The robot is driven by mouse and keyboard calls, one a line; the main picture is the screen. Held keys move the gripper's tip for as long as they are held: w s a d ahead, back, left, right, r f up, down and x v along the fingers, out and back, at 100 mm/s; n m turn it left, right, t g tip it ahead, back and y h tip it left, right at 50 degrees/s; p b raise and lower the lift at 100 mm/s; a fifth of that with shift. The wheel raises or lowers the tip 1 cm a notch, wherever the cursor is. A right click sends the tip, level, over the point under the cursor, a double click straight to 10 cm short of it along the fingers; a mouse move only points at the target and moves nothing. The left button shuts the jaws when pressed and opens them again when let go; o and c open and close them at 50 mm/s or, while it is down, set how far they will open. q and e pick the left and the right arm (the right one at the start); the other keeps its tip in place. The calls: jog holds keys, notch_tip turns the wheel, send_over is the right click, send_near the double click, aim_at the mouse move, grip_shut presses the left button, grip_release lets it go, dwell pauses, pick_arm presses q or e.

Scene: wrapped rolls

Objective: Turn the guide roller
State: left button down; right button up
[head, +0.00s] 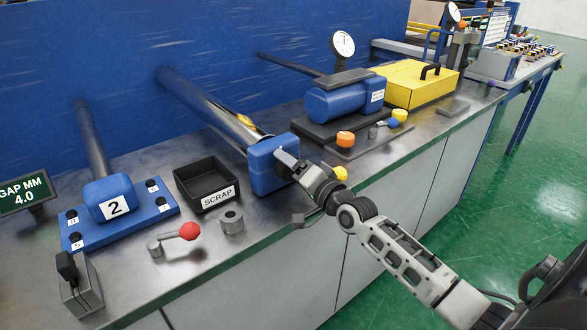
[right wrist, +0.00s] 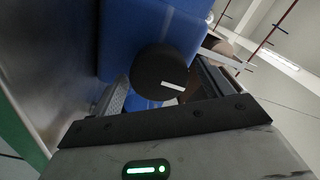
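The guide roller (head: 212,108) is a shiny metal cylinder running from the blue back panel to a blue end block (head: 265,170) at the bench front. My right gripper (head: 290,163) is at the front face of that block. In the right wrist view, a dark round knob (right wrist: 158,72) with a white mark lies between the fingers of my right gripper (right wrist: 160,85), in front of blue housing. The fingers flank the knob closely; whether both touch it is unclear. The knob is hidden in the head view. My left gripper is not in view.
Left of the block are a black SCRAP tray (head: 178,182), a red-knobbed lever (head: 189,231) and a blue stand marked 2 (head: 72,222). A blue roll unit (head: 335,102) with a dial gauge (head: 342,44) and a yellow case (head: 410,84) stand to the right.

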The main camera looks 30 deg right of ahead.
jog(key=s+d+b, duration=0.1)
jog(key=s, duration=1.5)
jog(key=shift+d, duration=0.1)
